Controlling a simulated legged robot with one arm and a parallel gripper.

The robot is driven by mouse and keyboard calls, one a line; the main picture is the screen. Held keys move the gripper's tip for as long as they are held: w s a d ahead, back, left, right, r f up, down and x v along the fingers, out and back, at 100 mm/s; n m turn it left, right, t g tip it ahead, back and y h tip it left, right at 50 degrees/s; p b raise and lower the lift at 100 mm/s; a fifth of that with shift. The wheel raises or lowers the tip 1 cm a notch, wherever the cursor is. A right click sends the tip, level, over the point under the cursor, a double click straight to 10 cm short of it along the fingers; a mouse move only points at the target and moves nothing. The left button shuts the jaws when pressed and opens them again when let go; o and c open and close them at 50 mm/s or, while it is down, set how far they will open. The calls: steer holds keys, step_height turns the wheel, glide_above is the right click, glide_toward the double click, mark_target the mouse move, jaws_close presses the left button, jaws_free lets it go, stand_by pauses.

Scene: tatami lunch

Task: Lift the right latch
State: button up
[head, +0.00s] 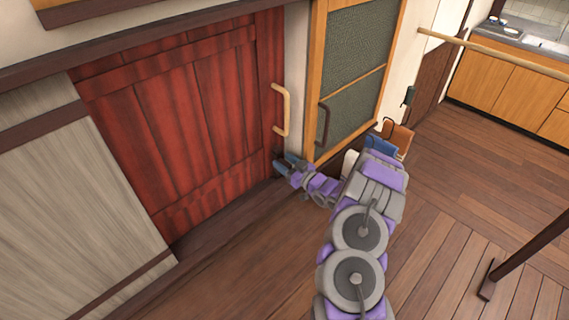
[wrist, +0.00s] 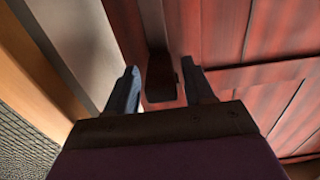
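A small dark brown latch (wrist: 161,84) sits at the edge of the red wooden door, seen in the wrist view. My gripper (wrist: 159,68) is open, with one blue-grey finger on each side of the latch. A narrow gap shows between the latch and each fingertip, though I cannot tell the depth. In the head view my gripper (head: 281,165) is low at the right edge of the red door (head: 180,110), and it hides most or all of the latch there.
A light wooden handle (head: 283,110) is on the red door above my gripper. A mesh-panelled door (head: 358,50) with a dark handle (head: 323,124) stands to the right. Brown and blue items (head: 397,138) are beside my arm.

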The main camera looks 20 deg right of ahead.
steer(key=shift+w+f, duration=0.1)
steer(key=p+v, duration=0.2)
steer(key=v, duration=1.5)
steer(key=shift+p, duration=0.3)
steer(key=shift+d, duration=0.1)
